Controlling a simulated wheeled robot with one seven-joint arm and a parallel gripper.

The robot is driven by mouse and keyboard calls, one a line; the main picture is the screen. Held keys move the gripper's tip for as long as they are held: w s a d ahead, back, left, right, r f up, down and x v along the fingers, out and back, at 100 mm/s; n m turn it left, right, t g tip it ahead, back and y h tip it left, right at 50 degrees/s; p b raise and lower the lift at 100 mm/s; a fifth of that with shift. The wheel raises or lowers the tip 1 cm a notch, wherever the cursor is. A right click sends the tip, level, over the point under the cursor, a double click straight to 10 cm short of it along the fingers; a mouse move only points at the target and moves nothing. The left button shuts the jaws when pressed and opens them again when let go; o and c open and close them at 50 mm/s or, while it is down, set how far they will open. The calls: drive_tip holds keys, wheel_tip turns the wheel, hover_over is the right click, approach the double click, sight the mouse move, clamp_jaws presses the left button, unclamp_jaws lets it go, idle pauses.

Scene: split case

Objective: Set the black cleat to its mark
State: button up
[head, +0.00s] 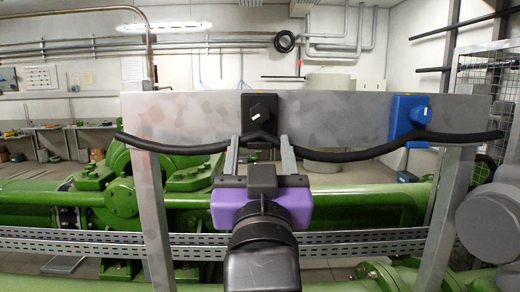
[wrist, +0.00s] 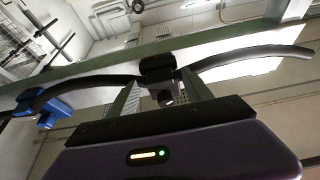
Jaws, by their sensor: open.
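The black cleat (head: 261,108) is fixed to the grey metal panel, with a round knob bearing a short, slightly tilted white line. A black cable (head: 190,149) passes at its lower end and sags to either side. My gripper (head: 259,144) is open, its two grey fingers spread below and either side of the cleat's lower end; contact cannot be told. In the wrist view the black cleat (wrist: 157,68) shows beyond and between the open fingertips (wrist: 160,84). A small orange spot near the cleat's top edge is too small to make out.
A blue cleat (head: 408,118) sits on the panel (head: 335,115) to the right, with the cable at its lower end. Slanted metal posts (head: 150,215) hold the panel at both sides. Green pipework (head: 360,207) and a perforated rail (head: 350,243) lie behind.

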drive_tip(key=b+v, duration=0.2)
drive_tip(key=v, duration=0.5)
drive_tip(key=shift+s+f, duration=0.2)
drive_tip(key=shift+s, duration=0.05)
